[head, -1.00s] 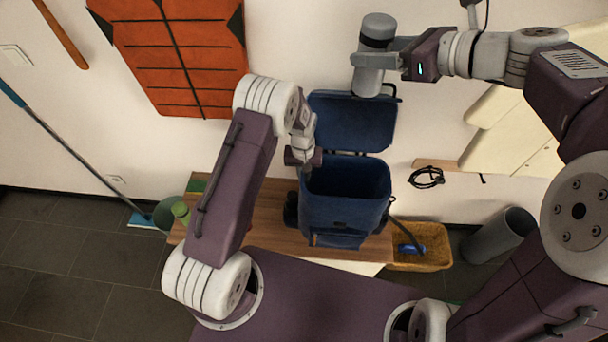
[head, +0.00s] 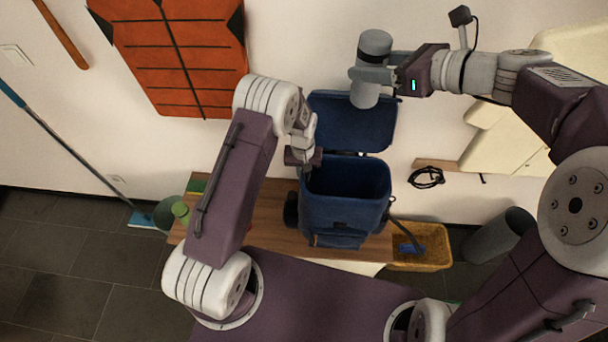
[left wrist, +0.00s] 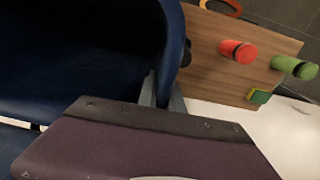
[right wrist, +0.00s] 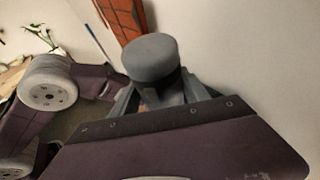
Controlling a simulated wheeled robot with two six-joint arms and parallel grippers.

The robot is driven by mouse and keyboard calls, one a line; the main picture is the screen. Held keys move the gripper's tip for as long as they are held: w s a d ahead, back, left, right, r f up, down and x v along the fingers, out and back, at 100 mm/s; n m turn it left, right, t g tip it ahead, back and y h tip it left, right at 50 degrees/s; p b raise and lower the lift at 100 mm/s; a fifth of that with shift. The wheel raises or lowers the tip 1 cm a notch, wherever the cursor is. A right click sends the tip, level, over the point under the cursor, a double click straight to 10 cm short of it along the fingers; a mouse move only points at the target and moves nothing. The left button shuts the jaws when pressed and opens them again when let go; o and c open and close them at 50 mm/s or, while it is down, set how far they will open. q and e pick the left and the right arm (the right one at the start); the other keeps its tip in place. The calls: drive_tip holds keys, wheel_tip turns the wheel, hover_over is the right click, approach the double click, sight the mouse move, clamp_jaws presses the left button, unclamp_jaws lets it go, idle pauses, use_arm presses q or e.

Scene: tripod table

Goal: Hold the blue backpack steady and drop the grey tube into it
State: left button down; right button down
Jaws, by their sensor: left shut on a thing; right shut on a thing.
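The blue backpack (head: 345,215) stands on a wooden table with its lid open toward the wall and its mouth facing up. My left gripper (head: 306,160) is shut on the left part of its rim. In the left wrist view the backpack wall (left wrist: 172,50) passes between the fingers. The grey tube (head: 368,90), with a dark band, is held by my right gripper (head: 376,75). It is slightly tilted, above and behind the open mouth, in front of the lid in the head view. The tube also shows between the fingers in the right wrist view (right wrist: 150,60).
A yellow basket (head: 425,252) and a grey bin (head: 500,235) stand at right. An orange panel (head: 180,55) hangs on the wall.

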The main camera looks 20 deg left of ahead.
drive_tip(key=shift+f, duration=5)
drive_tip(key=shift+c, duration=2.4)
unclamp_jaws()
drive_tip(key=shift+d, duration=0.1)
approach(364, 105)
drive_tip(key=shift+w+d+f, duration=0.75)
drive_tip(key=shift+w+f, duration=0.15)
drive_tip(key=shift+w, duration=0.1)
use_arm(q)
drive_tip(key=c, duration=1.4)
unclamp_jaws()
